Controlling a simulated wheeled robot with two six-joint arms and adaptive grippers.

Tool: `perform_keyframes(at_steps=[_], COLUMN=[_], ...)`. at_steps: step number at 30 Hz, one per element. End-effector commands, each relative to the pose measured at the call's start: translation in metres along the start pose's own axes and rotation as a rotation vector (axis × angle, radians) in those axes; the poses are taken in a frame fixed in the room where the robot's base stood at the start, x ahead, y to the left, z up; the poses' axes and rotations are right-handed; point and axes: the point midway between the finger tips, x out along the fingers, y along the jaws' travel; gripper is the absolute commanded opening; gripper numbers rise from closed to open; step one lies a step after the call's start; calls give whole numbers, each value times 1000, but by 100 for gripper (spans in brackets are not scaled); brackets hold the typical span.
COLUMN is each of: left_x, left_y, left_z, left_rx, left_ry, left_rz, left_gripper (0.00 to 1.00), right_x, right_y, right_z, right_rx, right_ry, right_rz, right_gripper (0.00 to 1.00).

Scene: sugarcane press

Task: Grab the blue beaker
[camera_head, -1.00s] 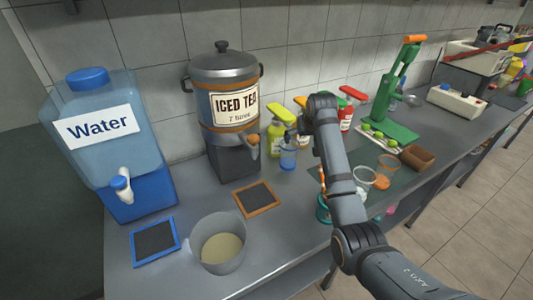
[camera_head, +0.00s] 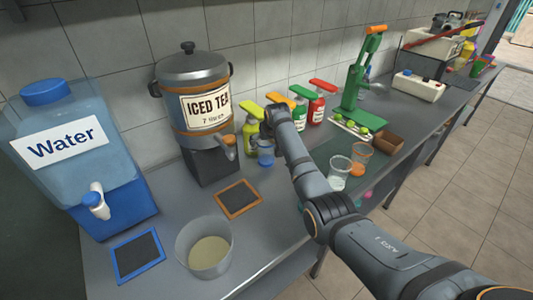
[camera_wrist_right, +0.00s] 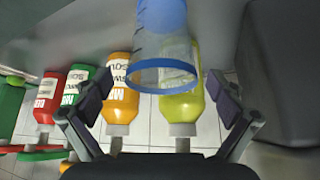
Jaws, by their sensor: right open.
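The blue beaker (camera_head: 265,155) is a clear cup with blue parts. It stands on the counter just right of the iced tea dispenser's tap. In the right wrist view the beaker (camera_wrist_right: 164,45) shows large, its blue rim between and beyond my finger pads. My right gripper (camera_wrist_right: 160,88) is open, with one finger on each side of the beaker and gaps to both. In the head view my right wrist is right beside the beaker, and the fingers are hard to make out. My left gripper is out of view.
The iced tea dispenser (camera_head: 193,105) stands close left of the beaker. A yellow-green bottle (camera_head: 251,138) and other sauce bottles, including a red one (camera_head: 317,105), stand behind and to the right. Clear cups (camera_head: 340,172) sit right of my arm. A pot (camera_head: 205,247) stands in front.

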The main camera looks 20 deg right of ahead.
Motion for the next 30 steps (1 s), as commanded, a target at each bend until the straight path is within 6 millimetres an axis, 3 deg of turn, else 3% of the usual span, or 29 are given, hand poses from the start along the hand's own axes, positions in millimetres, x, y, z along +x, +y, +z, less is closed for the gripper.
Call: perform_keyframes(at_steps=[4,13,30], left_x=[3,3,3], left_y=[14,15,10], left_z=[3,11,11], left_rx=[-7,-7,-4], left_ry=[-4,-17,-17], left_rz=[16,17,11], left_gripper=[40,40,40], right_x=[17,20,20], right_y=[0,0,0], right_z=[1,1,1], right_rx=[0,0,0], right_ry=[-2,0,0], right_rz=[0,0,-1], right_gripper=[95,95,18])
